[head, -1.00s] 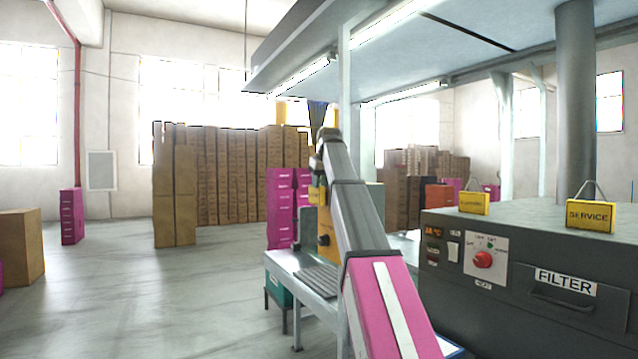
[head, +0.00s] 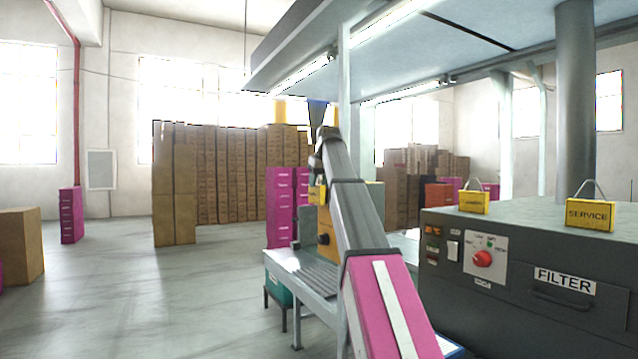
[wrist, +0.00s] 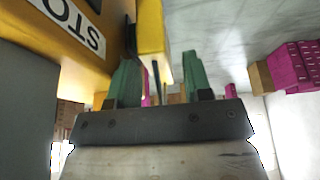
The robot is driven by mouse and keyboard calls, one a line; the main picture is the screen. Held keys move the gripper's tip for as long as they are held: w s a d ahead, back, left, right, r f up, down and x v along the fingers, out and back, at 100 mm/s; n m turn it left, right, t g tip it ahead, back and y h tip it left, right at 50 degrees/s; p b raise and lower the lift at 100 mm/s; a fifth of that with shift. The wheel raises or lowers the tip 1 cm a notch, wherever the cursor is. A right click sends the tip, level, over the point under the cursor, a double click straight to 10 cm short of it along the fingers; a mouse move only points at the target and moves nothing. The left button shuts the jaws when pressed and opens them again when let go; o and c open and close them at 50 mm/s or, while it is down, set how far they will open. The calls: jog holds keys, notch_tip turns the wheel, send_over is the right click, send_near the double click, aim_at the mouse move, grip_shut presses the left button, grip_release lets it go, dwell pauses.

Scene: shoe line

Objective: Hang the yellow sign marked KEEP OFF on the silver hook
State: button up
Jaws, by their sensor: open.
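A small yellow sign (head: 317,194) is just below my gripper (head: 317,168) in the head view, close to the yellow front of a machine. In the wrist view a yellow block (wrist: 153,32), which looks like this sign, is just beyond the fingertips. A thin grey strip, perhaps its wire handle, shows between the fingers. My gripper (wrist: 160,78) has green fingers, which stand apart. The sign's lettering is not readable, so I cannot confirm KEEP OFF. I cannot make out the silver hook, or whether the sign hangs on it.
The yellow machine (wrist: 70,45) with STO lettering is close beside my gripper. At right, a dark cabinet (head: 525,265) labelled FILTER carries a yellow SERVICE sign (head: 590,216) and another yellow sign (head: 474,203) with wire handles. Stacked cartons (head: 215,175) stand behind. The left floor is mostly open.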

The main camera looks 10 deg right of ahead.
jog(key=v, duration=1)
jog(key=shift+s+r, duration=0.15)
jog(key=shift+r, duration=0.2)
jog(key=shift+s, duration=0.1)
